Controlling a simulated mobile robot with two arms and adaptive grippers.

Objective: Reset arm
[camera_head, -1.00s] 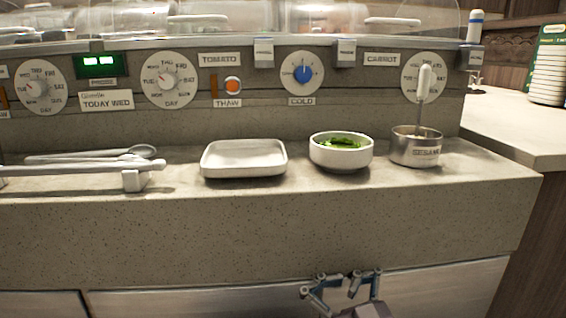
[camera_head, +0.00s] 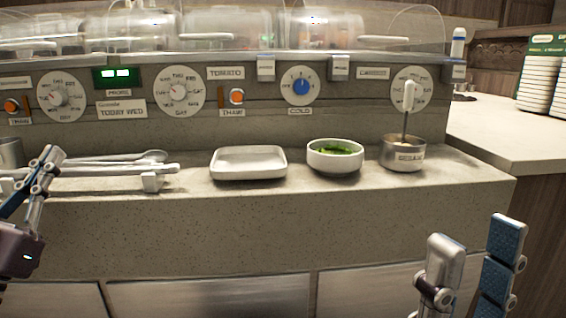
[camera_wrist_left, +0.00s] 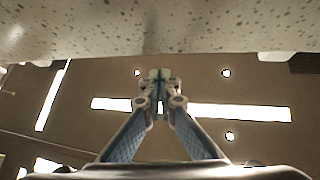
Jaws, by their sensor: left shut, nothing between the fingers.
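My left gripper (camera_head: 45,158) is at the left edge in the head view, in front of the counter near the long-handled utensils. In the left wrist view its fingertips (camera_wrist_left: 160,76) meet with nothing between them, below the speckled counter edge. My right gripper (camera_head: 468,240) is at the lower right in the head view, in front of the counter's drawer fronts. Its two fingers stand apart and nothing shows between them.
On the counter (camera_head: 330,215) stand a white tray (camera_head: 249,176), a white bowl (camera_head: 322,167) of greens and a metal sesame pot (camera_head: 403,163) with an upright utensil. Spoons (camera_head: 125,157) lie on a rack (camera_head: 100,170) at left. A glass guard (camera_head: 400,35) is behind.

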